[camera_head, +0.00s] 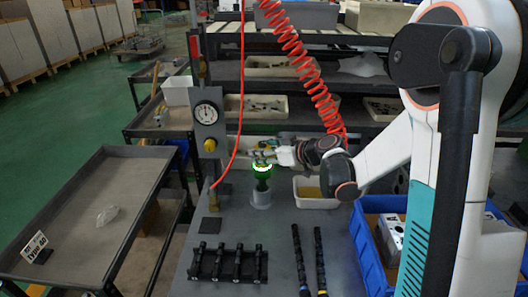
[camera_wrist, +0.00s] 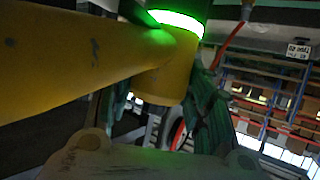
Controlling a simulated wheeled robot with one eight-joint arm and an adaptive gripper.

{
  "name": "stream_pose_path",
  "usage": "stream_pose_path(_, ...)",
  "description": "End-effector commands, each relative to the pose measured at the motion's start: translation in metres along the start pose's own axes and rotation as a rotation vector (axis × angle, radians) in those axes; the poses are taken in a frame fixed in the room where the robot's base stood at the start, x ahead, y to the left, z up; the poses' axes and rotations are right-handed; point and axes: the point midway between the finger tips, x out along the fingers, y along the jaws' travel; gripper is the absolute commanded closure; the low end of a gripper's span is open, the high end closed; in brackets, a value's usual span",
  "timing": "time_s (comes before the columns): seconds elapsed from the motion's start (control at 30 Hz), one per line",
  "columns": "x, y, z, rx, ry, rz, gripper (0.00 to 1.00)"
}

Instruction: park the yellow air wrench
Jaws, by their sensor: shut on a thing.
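The yellow air wrench (camera_wrist: 165,82) fills the upper left of the wrist view, with a lit green ring (camera_wrist: 177,22) around it. In the head view the glowing ring (camera_head: 262,168) sits just above a grey cup-shaped holder (camera_head: 261,197) on the grey table, and a dark part of the tool reaches down to the cup's mouth. I cannot tell how deep it sits. My gripper (camera_head: 268,153) is shut on the wrench from the right. Its green fingers (camera_wrist: 165,105) lie on both sides of the yellow body in the wrist view; the contact is partly hidden.
A gauge post (camera_head: 208,118) stands left of the holder. A red hose (camera_head: 238,100) and a red coiled hose (camera_head: 300,60) hang nearby. A white bin (camera_head: 316,202) is at right, a blue crate (camera_head: 370,262) nearer. A black rack (camera_head: 228,264) and two black rods (camera_head: 309,262) lie in front.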

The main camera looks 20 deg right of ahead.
Motion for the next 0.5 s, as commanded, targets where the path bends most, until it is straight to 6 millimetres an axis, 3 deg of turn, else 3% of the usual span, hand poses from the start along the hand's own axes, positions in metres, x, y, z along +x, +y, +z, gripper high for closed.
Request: stream_pose_path(0.5,0.0040,0.0002,0.0087,0.001,0.002,0.000,0.98)
